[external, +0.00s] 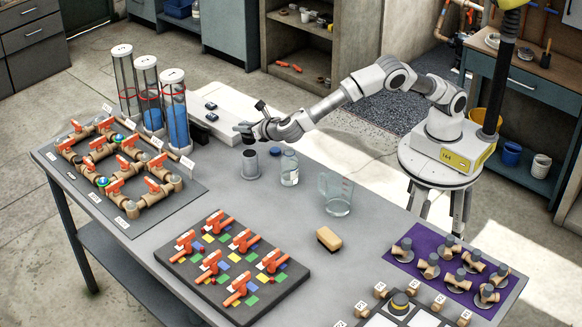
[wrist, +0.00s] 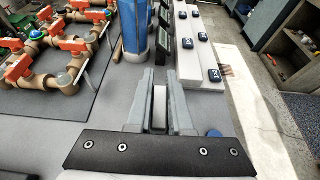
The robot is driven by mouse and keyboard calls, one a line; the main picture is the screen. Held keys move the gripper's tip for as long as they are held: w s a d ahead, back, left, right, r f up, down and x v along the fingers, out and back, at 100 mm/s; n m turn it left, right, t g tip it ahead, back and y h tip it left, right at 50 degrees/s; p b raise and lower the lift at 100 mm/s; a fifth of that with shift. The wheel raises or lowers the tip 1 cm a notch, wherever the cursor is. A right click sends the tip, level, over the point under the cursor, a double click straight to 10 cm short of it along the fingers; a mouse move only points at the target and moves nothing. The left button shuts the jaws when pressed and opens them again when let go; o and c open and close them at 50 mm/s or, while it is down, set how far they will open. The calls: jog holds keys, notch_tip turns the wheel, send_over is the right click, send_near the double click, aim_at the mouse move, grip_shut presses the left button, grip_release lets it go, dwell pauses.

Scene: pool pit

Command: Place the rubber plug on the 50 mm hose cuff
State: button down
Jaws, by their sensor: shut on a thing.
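My gripper (external: 246,130) is at the end of the outstretched arm, above the far left part of the bench. The numbers are too small to read, so I cannot tell which is the 50 mm hose cuff.
Valve boards (external: 262,303) and (external: 125,226) lie to the front and left. Tan fittings crowd a purple mat (external: 398,258).

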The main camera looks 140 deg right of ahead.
jog(key=shift+w+a+f+b, duration=0.15)
jog(key=shift+f+b, duration=0.15)
jog(key=shift+f, duration=1.8)
jog(key=shift+f, duration=0.15)
jog(key=c, duration=0.8)
grip_release()
